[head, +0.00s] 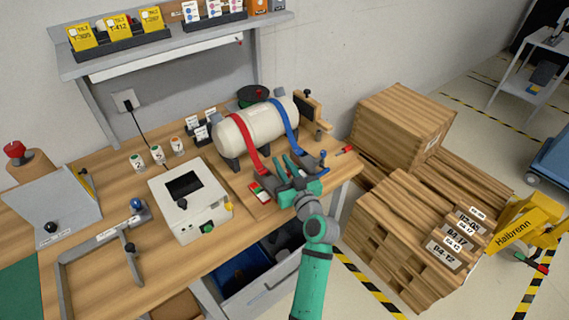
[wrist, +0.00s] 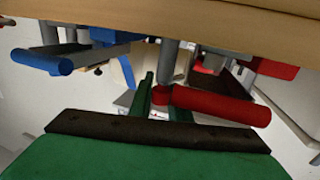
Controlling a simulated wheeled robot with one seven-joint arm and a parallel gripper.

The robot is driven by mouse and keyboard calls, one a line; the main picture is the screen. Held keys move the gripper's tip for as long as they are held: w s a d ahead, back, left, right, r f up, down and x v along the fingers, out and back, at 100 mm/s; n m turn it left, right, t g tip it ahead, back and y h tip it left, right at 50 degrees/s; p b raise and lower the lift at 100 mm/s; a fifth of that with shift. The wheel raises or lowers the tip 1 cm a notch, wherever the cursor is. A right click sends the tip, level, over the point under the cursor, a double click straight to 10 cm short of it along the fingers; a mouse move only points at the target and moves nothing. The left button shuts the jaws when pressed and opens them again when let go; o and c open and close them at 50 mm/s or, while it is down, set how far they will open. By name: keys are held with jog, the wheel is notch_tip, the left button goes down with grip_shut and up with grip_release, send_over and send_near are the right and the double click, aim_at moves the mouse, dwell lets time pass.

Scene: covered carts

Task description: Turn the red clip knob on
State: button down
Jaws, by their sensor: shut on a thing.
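A cream tank (head: 255,128) lies on the bench with a red strap (head: 246,143) and a blue strap (head: 286,125) around it. My gripper (head: 287,172) is at the bench's front, near the lower end of the red strap. In the wrist view, the red clip knob (wrist: 222,106) is a red bar with a round end, and the fingers of my gripper (wrist: 162,97) are shut on that round end. A blue clip knob (wrist: 42,62) is apart on the left there. My gripper partly hides the clips in the head view.
A small red and green block (head: 259,193) lies left of my gripper. A white box (head: 189,200) with a dark screen stands further left. Wooden crates (head: 400,125) stand right of the bench. A shelf (head: 170,45) runs above the bench at the back.

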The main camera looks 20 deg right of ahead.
aim_at(276, 175)
jog(key=n+g+y, duration=0.1)
jog(key=y, duration=0.1)
jog(key=a+n+g+y, duration=0.1)
jog(key=n+y, duration=0.1)
jog(key=y, duration=0.1)
jog(key=n+y, duration=0.2)
jog(key=shift+s+a+r+g+y, duration=0.1)
jog(key=shift+s+a+g+y, duration=0.15)
jog(key=shift+g+y, duration=0.15)
jog(key=shift+s+a+n+g+y, duration=0.2)
jog(key=shift+n+g+y, duration=0.6)
jog(key=shift+y, duration=0.05)
jog(key=shift+s+a+n+g+y, duration=0.15)
jog(key=shift+a+n+g+y, duration=0.1)
jog(key=shift+n+g+y, duration=0.6)
jog(key=shift+s+a+n+g+y, duration=0.2)
jog(key=shift+n+g+y, duration=0.55)
jog(key=shift+y, duration=0.15)
jog(key=shift+g, duration=0.3)
jog(key=c, duration=1.7)
grip_release()
jog(key=shift+a, duration=0.1)
jog(key=shift+o, duration=0.2)
jog(key=shift+s, duration=0.1)
jog(key=v, duration=1)
jog(key=shift+s+d+f, duration=0.2)
jog(key=shift+d, duration=0.2)
